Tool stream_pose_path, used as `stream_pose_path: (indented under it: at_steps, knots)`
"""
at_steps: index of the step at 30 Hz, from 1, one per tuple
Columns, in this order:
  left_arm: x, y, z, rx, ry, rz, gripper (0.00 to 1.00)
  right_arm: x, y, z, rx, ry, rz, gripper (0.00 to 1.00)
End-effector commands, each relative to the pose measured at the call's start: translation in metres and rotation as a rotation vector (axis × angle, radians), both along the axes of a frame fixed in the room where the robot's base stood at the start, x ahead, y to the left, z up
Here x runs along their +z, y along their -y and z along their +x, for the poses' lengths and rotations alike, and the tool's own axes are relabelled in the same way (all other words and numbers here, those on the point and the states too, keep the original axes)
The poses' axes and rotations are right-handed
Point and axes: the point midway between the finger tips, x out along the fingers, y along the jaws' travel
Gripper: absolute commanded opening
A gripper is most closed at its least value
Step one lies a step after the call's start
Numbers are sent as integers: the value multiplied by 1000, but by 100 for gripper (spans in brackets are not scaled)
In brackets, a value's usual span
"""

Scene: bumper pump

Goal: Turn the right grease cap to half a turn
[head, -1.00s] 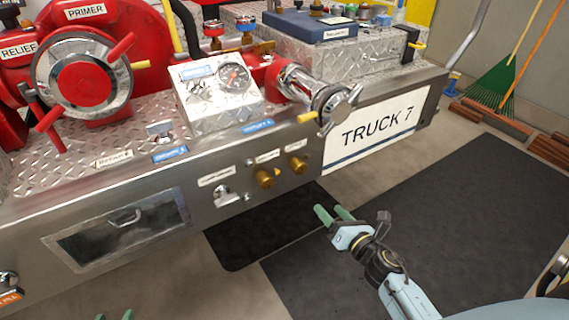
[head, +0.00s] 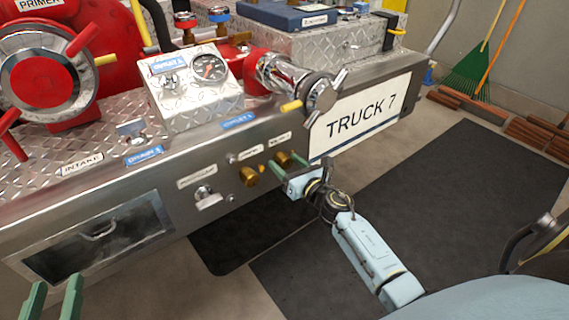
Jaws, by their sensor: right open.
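Two brass grease caps sit side by side on the bumper's front face in the head view. The right grease cap (head: 283,158) is partly hidden by my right gripper. The left grease cap (head: 249,176) is in clear view. My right gripper (head: 286,164) is open, its green fingers on either side of the right cap; I cannot tell whether they touch it. My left gripper (head: 55,297) shows at the lower left edge, its two green fingers apart and empty, away from the caps.
A T-handled chrome valve (head: 322,95) sticks out above and right of the caps. A gauge panel (head: 195,90) stands above. The floor in front, with its dark mat (head: 430,200), is clear.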

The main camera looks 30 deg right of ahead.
Motion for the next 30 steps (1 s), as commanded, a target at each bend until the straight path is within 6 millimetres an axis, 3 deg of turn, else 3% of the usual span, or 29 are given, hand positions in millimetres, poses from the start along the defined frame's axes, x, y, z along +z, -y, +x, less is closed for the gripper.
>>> stream_pose_path:
  at_steps: [5, 14, 24, 30]
  knots:
    - [10, 2, 0, -4, 59, -18, 36, 0, -1, 13, 0, 0, -1, 60]
    - [12, 2, 0, -5, 69, -22, 36, 0, -1, 14, -1, 0, 0, 60]
    - [11, 3, 0, -5, 68, -20, 36, 0, -1, 14, 0, 0, 1, 15]
    - [11, 3, 0, -5, 63, -20, 36, 0, -1, 14, 0, -2, 12, 15]
